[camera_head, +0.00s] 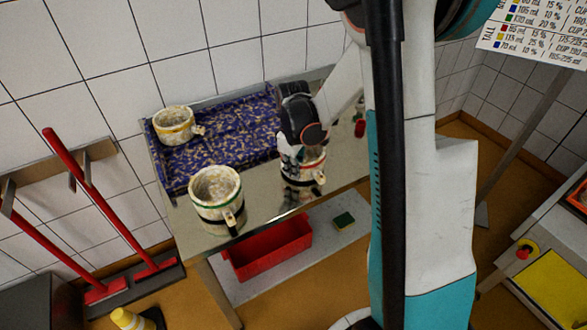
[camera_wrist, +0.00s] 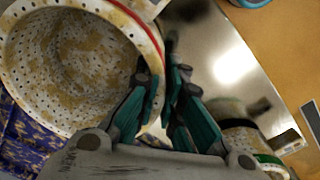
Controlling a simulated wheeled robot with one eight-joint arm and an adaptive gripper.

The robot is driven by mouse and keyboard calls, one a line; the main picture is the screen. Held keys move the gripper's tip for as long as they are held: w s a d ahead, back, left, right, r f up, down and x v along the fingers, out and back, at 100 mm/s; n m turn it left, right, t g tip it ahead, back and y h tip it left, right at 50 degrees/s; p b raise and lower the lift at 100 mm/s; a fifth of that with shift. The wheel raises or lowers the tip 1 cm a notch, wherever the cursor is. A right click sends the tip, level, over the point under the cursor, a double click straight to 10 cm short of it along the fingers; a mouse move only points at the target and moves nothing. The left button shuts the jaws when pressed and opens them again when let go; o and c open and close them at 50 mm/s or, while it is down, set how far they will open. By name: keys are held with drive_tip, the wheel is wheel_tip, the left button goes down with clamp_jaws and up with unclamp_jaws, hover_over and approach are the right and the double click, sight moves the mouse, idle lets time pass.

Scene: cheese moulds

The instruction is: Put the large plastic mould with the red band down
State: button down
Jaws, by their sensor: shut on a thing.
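The large plastic mould with the red band (camera_head: 311,174) is a speckled, stained cream cup at the right part of the steel table (camera_head: 262,205). My gripper (camera_head: 295,150) is over it, shut on its rim side and hiding part of it. In the wrist view the mould (camera_wrist: 70,60) shows its perforated inside and a red line near its rim. The teal fingers (camera_wrist: 165,95) are at its wall; the exact grip spot is hidden. The mould looks upright, at or just above the steel; I cannot tell whether it touches.
A mould with green and black bands (camera_head: 216,192) stands at the front left; it also shows in the wrist view (camera_wrist: 240,138). A yellow-banded mould (camera_head: 174,126) stands on the blue patterned mat (camera_head: 225,140). A red bin (camera_head: 268,250) is on the lower shelf.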

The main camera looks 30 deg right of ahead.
drive_tip(key=c, duration=1.8)
unclamp_jaws()
drive_tip(key=shift+f, duration=0.1)
drive_tip(key=shift+o, duration=0.2)
wheel_tip(320, 180, up, 12)
drive_tip(key=p, duration=0.3)
drive_tip(key=shift+s+a+p, duration=0.1)
drive_tip(key=shift+p, duration=0.3)
drive_tip(key=s+a+r+m+t, duration=0.3)
drive_tip(key=s+a+r, duration=0.2)
drive_tip(key=s, duration=0.4)
drive_tip(key=s+a+r+m+t, duration=0.3)
drive_tip(key=s+a+r+t, duration=0.1)
drive_tip(key=s, duration=0.5)
drive_tip(key=shift+s+a+r, duration=0.25)
drive_tip(key=shift+a+r, duration=0.5)
drive_tip(key=shift+r, duration=0.55)
